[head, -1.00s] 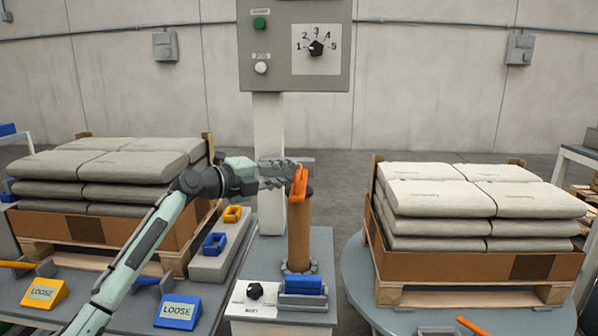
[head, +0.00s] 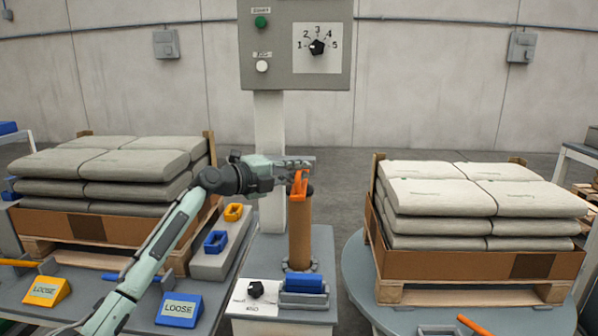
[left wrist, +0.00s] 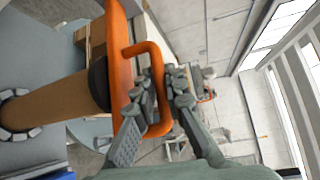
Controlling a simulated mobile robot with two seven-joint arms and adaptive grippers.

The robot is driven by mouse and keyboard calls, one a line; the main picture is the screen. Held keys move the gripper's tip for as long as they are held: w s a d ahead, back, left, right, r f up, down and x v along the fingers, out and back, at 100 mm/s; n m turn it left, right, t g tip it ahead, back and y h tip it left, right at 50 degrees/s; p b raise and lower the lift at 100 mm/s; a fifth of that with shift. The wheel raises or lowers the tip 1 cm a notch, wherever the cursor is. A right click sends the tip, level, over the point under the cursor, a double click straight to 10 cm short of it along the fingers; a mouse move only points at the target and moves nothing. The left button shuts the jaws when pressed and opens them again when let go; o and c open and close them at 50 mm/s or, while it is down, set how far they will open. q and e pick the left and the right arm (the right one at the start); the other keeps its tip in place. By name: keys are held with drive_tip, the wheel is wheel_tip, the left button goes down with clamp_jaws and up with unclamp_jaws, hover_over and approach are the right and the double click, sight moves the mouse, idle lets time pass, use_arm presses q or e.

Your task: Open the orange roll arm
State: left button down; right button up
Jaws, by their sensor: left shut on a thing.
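The orange roll arm (head: 299,188) sits at the top of the upright brown roll (head: 299,235) on the grey pedestal. In the left wrist view the orange roll arm (left wrist: 123,55) is a long bar with a bent loop handle. My left gripper (head: 298,164) is at the arm's upper end in the head view. In the left wrist view my left gripper (left wrist: 158,92) is shut on the loop handle, with fingers on both sides of it. The fingers hide part of the handle. My right gripper is in neither view now.
A control panel (head: 296,80) on a pale post (head: 270,125) stands right behind the roll. A blue block (head: 303,284) and a black knob (head: 255,289) are at the pedestal's front. Stacked sacks stand on pallets at left and right.

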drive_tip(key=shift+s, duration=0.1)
use_arm(q)
drive_tip(key=shift+r+g, duration=0.25)
drive_tip(key=shift+g, duration=0.05)
drive_tip(key=shift+w+r+p, duration=0.15)
drive_tip(key=shift+r+p, duration=0.1)
drive_tip(key=shift+p, duration=0.1)
drive_tip(key=w+r+n+g+p, duration=0.1)
drive_tip(key=w+r+y+p, duration=0.1)
drive_tip(key=r+p, duration=0.1)
drive_tip(key=r+n+g+p, duration=0.1)
drive_tip(key=r, duration=0.1)
drive_tip(key=shift+w+r+n+g+p, duration=0.25)
drive_tip(key=shift+w+n+g+p, duration=0.05)
drive_tip(key=shift+w, duration=0.1)
drive_tip(key=shift+w+r+n+g+y+p, duration=0.4)
drive_tip(key=shift+w+r+g+p, duration=0.3)
drive_tip(key=shift+p, duration=0.35)
drive_tip(key=shift+w+r+p, duration=0.2)
drive_tip(key=shift+w+p, duration=0.25)
drive_tip(key=shift+p, duration=0.05)
drive_tip(key=shift+w, duration=0.1)
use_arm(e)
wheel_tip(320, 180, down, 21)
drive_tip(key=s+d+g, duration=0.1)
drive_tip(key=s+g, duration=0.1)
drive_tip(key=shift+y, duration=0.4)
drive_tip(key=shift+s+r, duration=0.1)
